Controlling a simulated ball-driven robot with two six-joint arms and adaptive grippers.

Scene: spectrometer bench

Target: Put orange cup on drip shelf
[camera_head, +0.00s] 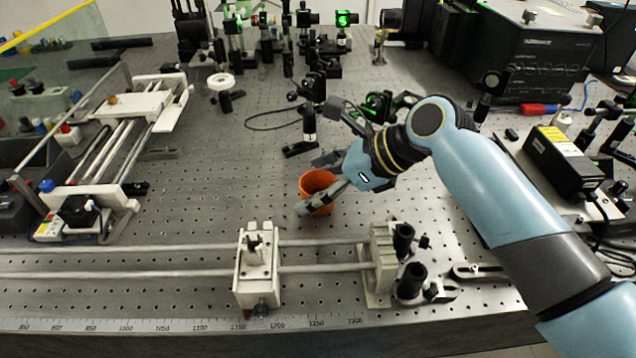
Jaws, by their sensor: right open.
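The orange cup (313,185) stands upright on the perforated metal bench, a little right of the middle. My right gripper (309,184) comes in from the right and is open at the cup. One finger lies across the cup's near right side and hides part of it; the other is beyond the rim. I cannot tell whether either finger touches the cup. I cannot make out a drip shelf for certain. My left gripper is not in view.
A rail with a white carriage (257,270) and an end block (381,262) runs along the near side. A white slide stage (131,105) stands at left. Optics posts crowd the back; a black box (510,50) stands back right. The bench left of the cup is clear.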

